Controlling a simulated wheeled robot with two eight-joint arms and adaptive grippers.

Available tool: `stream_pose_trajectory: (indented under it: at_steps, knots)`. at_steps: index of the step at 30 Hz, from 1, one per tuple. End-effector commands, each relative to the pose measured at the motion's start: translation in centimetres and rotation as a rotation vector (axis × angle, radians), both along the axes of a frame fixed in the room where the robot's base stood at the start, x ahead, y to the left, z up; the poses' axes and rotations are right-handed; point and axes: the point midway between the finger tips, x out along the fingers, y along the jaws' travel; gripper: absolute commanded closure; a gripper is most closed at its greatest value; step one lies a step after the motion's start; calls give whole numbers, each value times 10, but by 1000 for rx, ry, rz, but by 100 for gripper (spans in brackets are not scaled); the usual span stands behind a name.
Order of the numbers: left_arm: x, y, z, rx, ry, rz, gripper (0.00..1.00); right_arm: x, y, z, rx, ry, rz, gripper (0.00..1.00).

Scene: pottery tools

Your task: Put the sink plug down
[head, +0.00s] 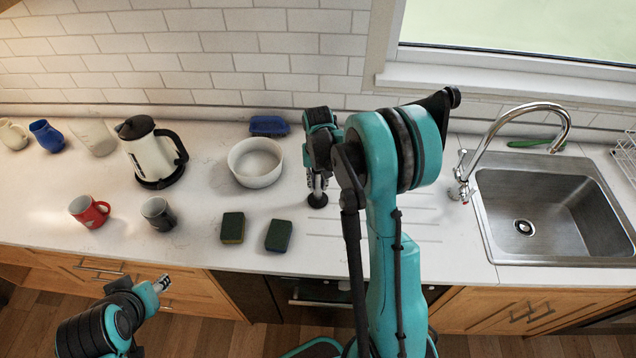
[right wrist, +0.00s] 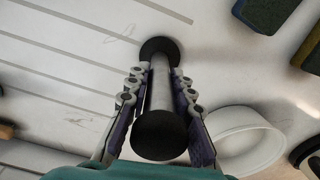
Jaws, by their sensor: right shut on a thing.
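The sink plug has a grey stem with black ends. In the right wrist view its stem (right wrist: 160,85) stands between my right gripper's fingers (right wrist: 160,100), which are shut on it. In the head view the plug's dark base (head: 317,200) shows just below my right gripper (head: 318,183), over the counter's grooved drainboard area. The plug looks roughly upright, with its base on or very close to the counter; I cannot tell if it touches. My left gripper (head: 162,284) is low at the left, in front of the counter edge, away from the plug; its finger opening is unclear.
A white bowl (head: 255,163), two sponges (head: 232,228) (head: 279,235) and a blue brush (head: 268,125) lie left of the plug. A kettle (head: 146,155) and mugs (head: 90,211) (head: 158,213) stand farther left. The sink (head: 560,205) is at the right. Bare counter surrounds the plug.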

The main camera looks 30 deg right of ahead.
Motion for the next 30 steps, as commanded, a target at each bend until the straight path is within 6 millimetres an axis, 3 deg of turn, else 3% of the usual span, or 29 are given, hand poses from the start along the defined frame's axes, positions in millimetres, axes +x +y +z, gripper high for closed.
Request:
stream_pose_trajectory:
  at_steps: [5,6,8,20,23,30]
  knots:
    - [0,0,-4,0,0,0,60,0,0,-4,0,0,0,100]
    - [0,0,-4,0,0,0,60,0,0,-4,0,0,0,73]
    - [0,0,-3,0,0,0,60,0,0,-3,0,0,0,57]
    - [0,0,3,0,0,0,60,0,0,3,0,0,0,57]
    - [0,0,4,0,0,0,60,0,0,18,0,0,0,57]
    - [0,0,13,0,0,0,60,0,0,72,0,0,0,57]
